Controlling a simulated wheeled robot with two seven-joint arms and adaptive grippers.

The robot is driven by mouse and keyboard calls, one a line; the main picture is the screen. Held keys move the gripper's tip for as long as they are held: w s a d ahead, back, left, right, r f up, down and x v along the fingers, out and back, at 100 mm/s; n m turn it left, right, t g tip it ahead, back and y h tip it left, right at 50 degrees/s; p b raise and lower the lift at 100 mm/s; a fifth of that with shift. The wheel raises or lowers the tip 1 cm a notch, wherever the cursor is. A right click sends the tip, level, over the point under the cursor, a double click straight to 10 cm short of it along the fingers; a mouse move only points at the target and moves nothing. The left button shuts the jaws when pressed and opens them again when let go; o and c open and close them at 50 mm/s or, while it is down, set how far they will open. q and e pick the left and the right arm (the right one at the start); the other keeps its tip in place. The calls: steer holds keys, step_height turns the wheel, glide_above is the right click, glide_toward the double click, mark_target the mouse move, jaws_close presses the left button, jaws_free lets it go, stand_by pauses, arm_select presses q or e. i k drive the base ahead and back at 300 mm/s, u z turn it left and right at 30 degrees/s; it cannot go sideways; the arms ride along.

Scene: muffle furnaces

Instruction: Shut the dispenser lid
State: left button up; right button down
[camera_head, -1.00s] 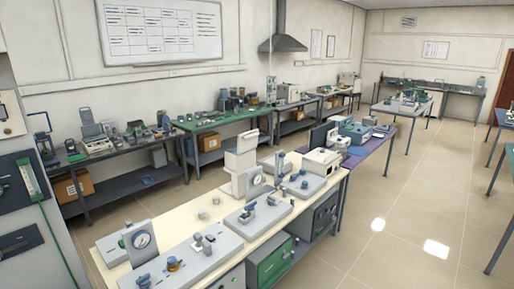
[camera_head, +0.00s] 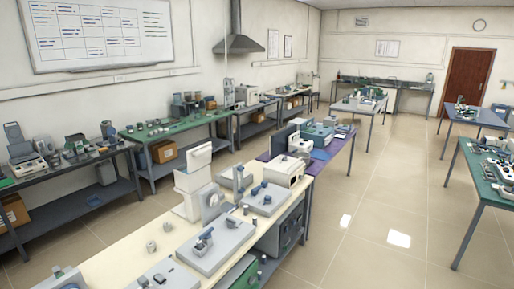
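I cannot make out for certain a dispenser or its lid among the small items. A tall white apparatus (camera_head: 193,180) with a tilted top stands on the near cream bench (camera_head: 135,245). Grey instrument units with knobs stand beside it, one of them (camera_head: 213,243) in front and one (camera_head: 268,199) to its right. Neither of my grippers is in view.
Side tables with equipment line the left wall, including a green-topped one (camera_head: 160,131). A purple-topped table (camera_head: 330,150) continues behind the cream bench. A green table (camera_head: 484,188) stands at the right. Open tiled floor (camera_head: 375,205) lies between.

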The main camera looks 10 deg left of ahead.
mark_target(202, 158)
steer(key=z, duration=0.1)
steer(key=i, duration=1.05)
steer(key=u, duration=0.75)
steer(key=i, duration=0.75)
steer(key=u, duration=0.85)
